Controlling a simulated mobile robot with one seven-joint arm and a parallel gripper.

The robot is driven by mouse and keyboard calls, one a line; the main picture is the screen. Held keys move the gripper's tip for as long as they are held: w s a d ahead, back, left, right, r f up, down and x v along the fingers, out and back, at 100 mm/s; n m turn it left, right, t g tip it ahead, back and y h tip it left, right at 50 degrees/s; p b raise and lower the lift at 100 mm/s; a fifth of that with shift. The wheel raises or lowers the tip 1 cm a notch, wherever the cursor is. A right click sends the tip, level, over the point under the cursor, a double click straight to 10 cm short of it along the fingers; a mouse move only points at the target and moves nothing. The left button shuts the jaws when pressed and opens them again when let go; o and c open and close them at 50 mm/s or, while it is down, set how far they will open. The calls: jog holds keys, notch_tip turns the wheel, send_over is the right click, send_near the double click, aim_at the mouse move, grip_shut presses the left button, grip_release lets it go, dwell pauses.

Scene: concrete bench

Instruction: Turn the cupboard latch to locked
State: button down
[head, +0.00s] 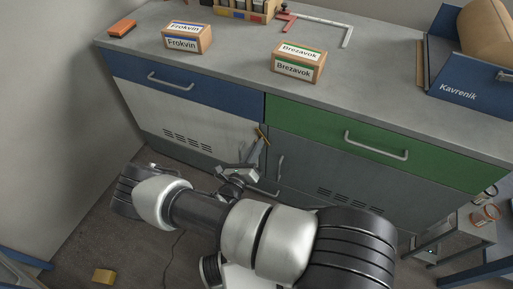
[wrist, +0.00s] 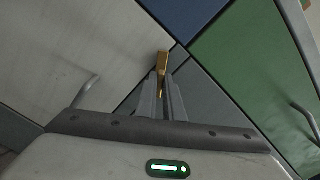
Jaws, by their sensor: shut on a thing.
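The brass-coloured cupboard latch (head: 262,136) is on the cupboard front, near the seam between the two doors and just below the drawers. My gripper (head: 255,153) reaches it from below. In the wrist view my gripper (wrist: 162,82) is shut on the lower part of the latch (wrist: 163,60), whose upper part sticks out beyond the fingertips. The latch looks tilted in the head view. The fingers hide its lower part and its mount. I see no lock marking. The pale left door (head: 155,115) and the grey right door (head: 325,165) look shut.
The blue drawer (head: 190,90) and green drawer (head: 400,150) above the doors are shut, with bar handles jutting out. Two labelled boxes, Frokvin (head: 187,38) and Brezavok (head: 299,62), stand on the benchtop. A yellow block (head: 103,276) lies on the floor. A trolley (head: 455,238) stands at right.

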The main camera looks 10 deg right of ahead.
jog(key=n, duration=0.3)
jog(key=n+b, duration=0.1)
jog(key=n, duration=0.3)
jog(key=n+b, duration=0.1)
jog(key=n, duration=0.3)
jog(key=shift+a+f, duration=0.1)
jog(key=shift+f, duration=0.15)
dwell(0.4)
jog(key=c, duration=1.9)
grip_release()
jog(key=shift+o, duration=0.2)
jog(key=p+v, duration=0.2)
jog(key=v, duration=1.5)
jog(key=shift+s+a, duration=0.15)
jog(key=shift+r, duration=0.1)
